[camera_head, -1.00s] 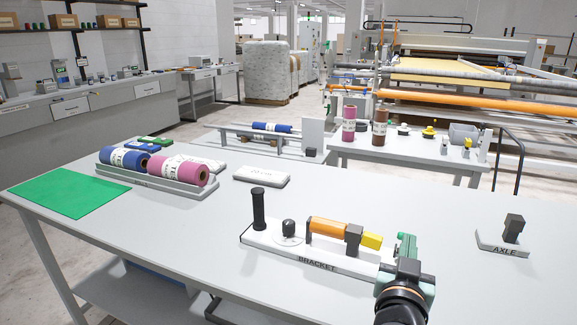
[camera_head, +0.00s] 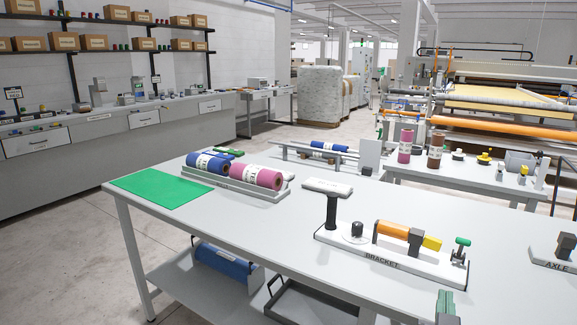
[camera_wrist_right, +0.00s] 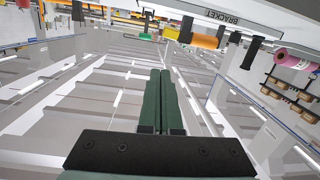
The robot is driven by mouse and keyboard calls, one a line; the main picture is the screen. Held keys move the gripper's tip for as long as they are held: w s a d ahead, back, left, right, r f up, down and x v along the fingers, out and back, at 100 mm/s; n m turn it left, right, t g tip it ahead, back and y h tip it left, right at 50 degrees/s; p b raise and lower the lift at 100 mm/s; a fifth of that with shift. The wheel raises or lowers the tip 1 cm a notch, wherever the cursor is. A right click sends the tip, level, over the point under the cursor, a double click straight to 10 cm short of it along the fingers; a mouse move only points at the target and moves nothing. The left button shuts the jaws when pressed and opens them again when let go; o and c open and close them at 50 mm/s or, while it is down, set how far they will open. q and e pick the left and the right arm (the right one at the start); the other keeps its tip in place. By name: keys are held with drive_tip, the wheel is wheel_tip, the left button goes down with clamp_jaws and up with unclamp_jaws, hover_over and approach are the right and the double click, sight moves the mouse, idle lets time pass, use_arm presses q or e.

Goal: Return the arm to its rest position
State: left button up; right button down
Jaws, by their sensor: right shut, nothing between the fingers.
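My right gripper (camera_head: 446,304) shows only in part at the bottom edge of the head view, as a dark green piece in front of the table's near side. In the right wrist view its two green fingers (camera_wrist_right: 161,100) lie together, with nothing between them. The bracket board (camera_head: 385,262) lies on the table beyond it. The board also shows at the top of the wrist view (camera_wrist_right: 235,18), apart from the fingers. My left gripper is in neither view.
The grey table (camera_head: 245,225) has bare room at its middle. On it are a green mat (camera_head: 160,190), a tray (camera_head: 270,193) with blue and pink rolls, a black-handled tool (camera_head: 331,212) and the axle stand (camera_head: 553,256). A blue roll (camera_head: 222,262) lies on the lower shelf.

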drive_tip(key=s+a+f+n+g+y+p, duration=0.2)
drive_tip(key=s+a+f+n+y+p, duration=0.15)
drive_tip(key=f, duration=0.45)
drive_tip(key=s+a+f+n+g+y+p, duration=0.1)
drive_tip(key=s+a+f+n+y+p, duration=0.2)
drive_tip(key=f, duration=0.5)
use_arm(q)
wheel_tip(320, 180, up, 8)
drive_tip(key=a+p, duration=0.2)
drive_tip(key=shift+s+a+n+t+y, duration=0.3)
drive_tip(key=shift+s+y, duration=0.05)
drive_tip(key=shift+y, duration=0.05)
use_arm(e)
drive_tip(key=s+a+f+g+y, duration=0.2)
drive_tip(key=s+a+f+y, duration=0.1)
drive_tip(key=s+f, duration=0.6)
drive_tip(key=s, duration=0.3)
drive_tip(key=shift+s+a+g+y, duration=0.15)
drive_tip(key=shift+s+g+y, duration=0.1)
drive_tip(key=shift+g+y, duration=0.1)
use_arm(q)
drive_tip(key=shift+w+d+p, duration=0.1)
drive_tip(key=shift+p, duration=0.2)
